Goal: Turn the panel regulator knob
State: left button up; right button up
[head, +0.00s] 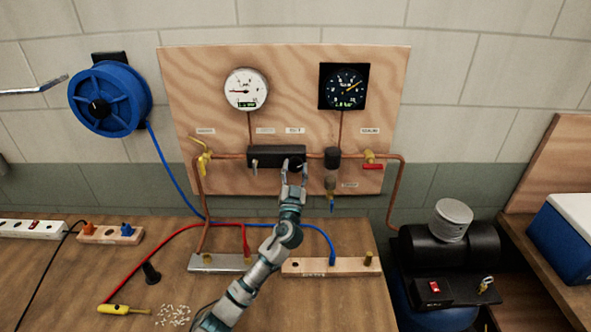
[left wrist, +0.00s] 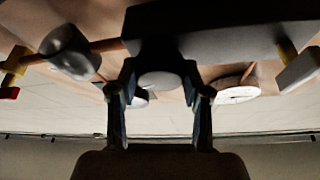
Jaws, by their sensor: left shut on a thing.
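The dark regulator block (head: 262,157) is mounted on the wooden panel (head: 210,80), on the copper pipe. Its round black knob (head: 297,163) is at the right end of the block. My left gripper (head: 294,171) reaches up to the panel from below, with its fingers on either side of the knob. In the left wrist view the grey-looking knob (left wrist: 160,81) sits between the two fingers, which are shut on it. The block (left wrist: 220,30) fills the top of that view. My right gripper is in neither view.
A white gauge (head: 246,90) and a black gauge (head: 344,87) sit above. A yellow valve (head: 203,157), a dark fitting (head: 332,157) and a red-handled valve (head: 371,162) flank the block. The bench below holds hoses, a wooden strip (head: 330,267) and a yellow screwdriver (head: 115,309).

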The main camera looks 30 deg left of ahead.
pick_arm(q)
jog(key=o, duration=1.2)
jog(key=shift+w+f, duration=0.15)
jog(key=shift+f, duration=0.3)
jog(key=shift+c, duration=0.2)
jog(key=shift+w+a, duration=0.1)
jog(key=shift+a, duration=0.05)
jog(key=shift+r, duration=0.1)
jog(key=v, duration=1.2)
